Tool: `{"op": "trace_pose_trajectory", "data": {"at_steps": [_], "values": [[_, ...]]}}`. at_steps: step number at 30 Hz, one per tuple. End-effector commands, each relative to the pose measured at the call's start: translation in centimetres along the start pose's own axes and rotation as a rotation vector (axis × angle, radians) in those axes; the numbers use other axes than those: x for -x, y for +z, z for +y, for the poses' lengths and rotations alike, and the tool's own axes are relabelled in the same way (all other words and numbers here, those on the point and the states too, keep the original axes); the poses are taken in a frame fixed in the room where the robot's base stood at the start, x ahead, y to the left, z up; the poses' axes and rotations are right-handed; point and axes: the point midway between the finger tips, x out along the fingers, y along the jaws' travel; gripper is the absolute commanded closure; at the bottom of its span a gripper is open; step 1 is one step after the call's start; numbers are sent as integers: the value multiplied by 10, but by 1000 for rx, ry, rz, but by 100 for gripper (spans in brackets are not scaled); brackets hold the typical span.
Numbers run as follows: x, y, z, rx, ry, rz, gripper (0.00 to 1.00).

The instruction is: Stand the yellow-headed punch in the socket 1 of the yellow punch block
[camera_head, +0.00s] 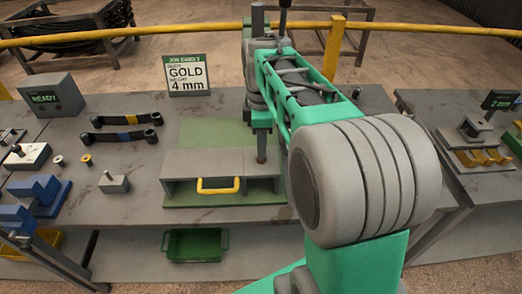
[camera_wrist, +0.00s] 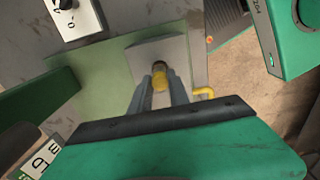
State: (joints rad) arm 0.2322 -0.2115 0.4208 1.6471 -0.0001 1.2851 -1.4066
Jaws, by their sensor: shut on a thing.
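My gripper (camera_wrist: 161,92) is shut on a small yellow-topped piece (camera_wrist: 160,80), which looks like the yellow-headed punch. Its two grey fingers sit on either side of it. In the head view my gripper (camera_head: 261,150) points down over the grey box with a yellow handle (camera_head: 218,186), near its right part. The lower end of the held piece is hard to make out, so I cannot tell whether it touches the box. I cannot make out a yellow punch block or its numbered sockets; my arm hides part of the bench.
A job card (camera_head: 187,75) reads GOLD, 4 mm. Two black bars (camera_head: 118,137), a small grey block with a peg (camera_head: 114,183) and blue blocks (camera_head: 38,190) lie to the left. A green bin (camera_head: 195,245) is below. A second bench (camera_head: 450,140) stands right.

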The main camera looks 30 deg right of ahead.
Motion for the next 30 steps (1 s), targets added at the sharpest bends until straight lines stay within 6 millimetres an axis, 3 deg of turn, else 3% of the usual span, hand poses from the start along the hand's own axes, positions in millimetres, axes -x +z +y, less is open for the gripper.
{"op": "trace_pose_trajectory", "data": {"at_steps": [13, 30], "values": [[2, 0, 0, 0, 1, 0, 100], [35, 0, 0, 0, 0, 0, 100]]}}
